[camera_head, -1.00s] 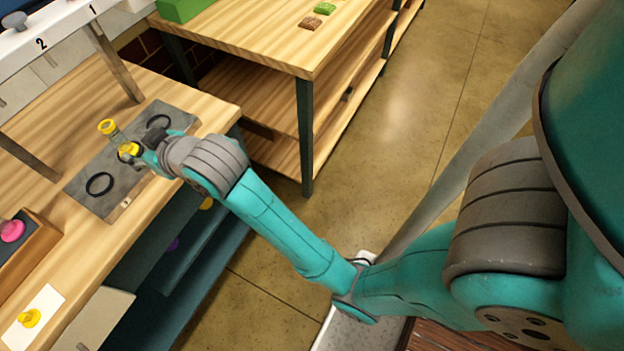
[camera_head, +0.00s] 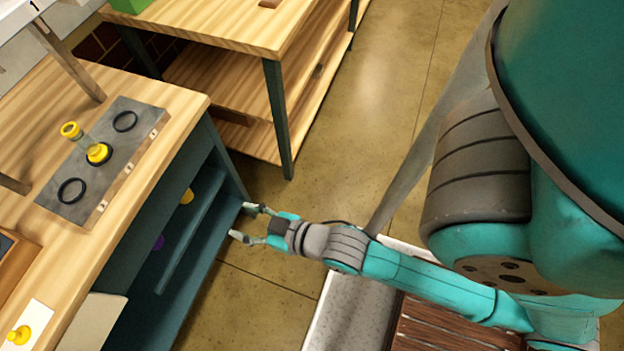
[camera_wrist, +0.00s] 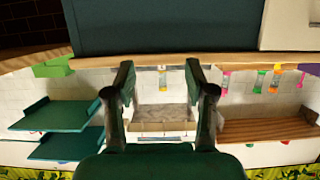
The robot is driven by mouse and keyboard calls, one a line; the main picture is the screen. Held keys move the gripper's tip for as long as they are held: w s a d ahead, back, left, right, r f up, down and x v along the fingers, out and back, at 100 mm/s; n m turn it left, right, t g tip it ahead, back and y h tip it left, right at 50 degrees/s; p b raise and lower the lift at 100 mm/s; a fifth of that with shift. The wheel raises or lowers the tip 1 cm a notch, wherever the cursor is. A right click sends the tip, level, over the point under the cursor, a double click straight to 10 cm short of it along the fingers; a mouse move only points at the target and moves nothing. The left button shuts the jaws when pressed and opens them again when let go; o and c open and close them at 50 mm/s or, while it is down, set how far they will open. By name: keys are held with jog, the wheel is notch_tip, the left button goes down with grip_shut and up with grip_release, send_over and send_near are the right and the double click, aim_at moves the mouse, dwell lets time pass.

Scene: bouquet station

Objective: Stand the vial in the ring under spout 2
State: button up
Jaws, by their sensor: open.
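The clear vial with yellow ends (camera_head: 70,130) stands upright in the middle ring (camera_head: 98,153) of the grey plate on the counter. Its yellow base sits inside the dark ring. A dark ring (camera_head: 125,121) and another (camera_head: 72,191) lie on either side, both empty. My gripper (camera_head: 240,222) is open and empty, well away from the vial, in front of the counter's edge. The spouts are out of frame; number 1 is partly visible.
The grey plate (camera_head: 62,211) lies near the counter's front edge. A metal post (camera_head: 70,55) rises behind it. A yellow piece (camera_head: 18,335) sits on a white card at lower left. A second wooden table (camera_head: 225,30) stands at the back. Open floor (camera_head: 370,130) lies right.

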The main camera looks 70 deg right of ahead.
jog(key=s+f+v, duration=0.1)
jog(key=f+v, duration=0.1)
jog(key=v, duration=1.6)
jog(key=shift+f, duration=0.35)
jog(key=shift+o, duration=0.2)
